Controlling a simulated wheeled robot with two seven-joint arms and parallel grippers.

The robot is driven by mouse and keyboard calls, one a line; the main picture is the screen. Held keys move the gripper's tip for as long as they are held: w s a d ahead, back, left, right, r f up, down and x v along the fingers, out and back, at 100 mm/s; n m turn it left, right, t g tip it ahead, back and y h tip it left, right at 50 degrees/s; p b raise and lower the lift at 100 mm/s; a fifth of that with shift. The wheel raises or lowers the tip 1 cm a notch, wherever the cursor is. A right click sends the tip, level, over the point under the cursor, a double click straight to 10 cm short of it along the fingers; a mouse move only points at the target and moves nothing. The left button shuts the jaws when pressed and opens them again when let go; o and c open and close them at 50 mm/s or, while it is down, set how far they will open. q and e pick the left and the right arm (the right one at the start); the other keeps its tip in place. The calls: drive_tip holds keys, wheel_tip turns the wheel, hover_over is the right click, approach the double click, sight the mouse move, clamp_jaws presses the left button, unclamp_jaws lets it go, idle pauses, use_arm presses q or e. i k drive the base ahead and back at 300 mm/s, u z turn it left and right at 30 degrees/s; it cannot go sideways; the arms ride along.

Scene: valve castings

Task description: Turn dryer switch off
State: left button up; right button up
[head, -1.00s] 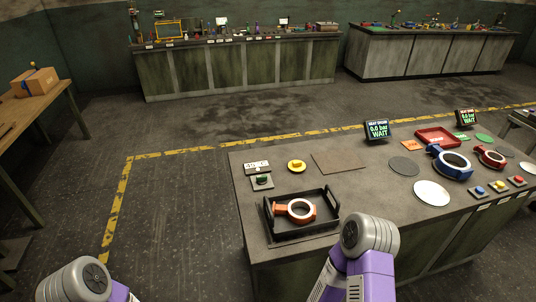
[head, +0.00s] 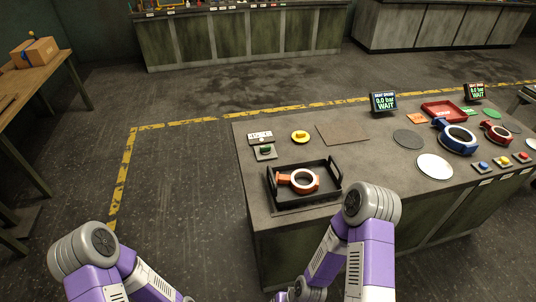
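A small grey box with a green switch (head: 265,150) on top sits at the left end of the workbench (head: 350,160). A small white display (head: 260,137) stands just behind it; its digits look like a temperature but are too small to read surely. Which way the switch is set is too small to tell. I see no label naming the dryer. My two purple and grey arms show at the bottom, the left one off the bench and the right one in front of the bench's near edge. Both grippers are out of the frame.
A black tray (head: 272,188) holding an orange ring-shaped casting (head: 283,178) lies in front of the switch. A yellow round button (head: 300,137) is right of the display. Blue (head: 457,138) and red (head: 497,134) castings, discs and two WAIT screens (head: 383,102) occupy the right side.

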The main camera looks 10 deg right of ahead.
sight(266, 150)
drive_tip(key=k, duration=0.6)
drive_tip(key=u, duration=0.9)
drive_tip(key=i, duration=1.55)
drive_tip(key=z, duration=0.55)
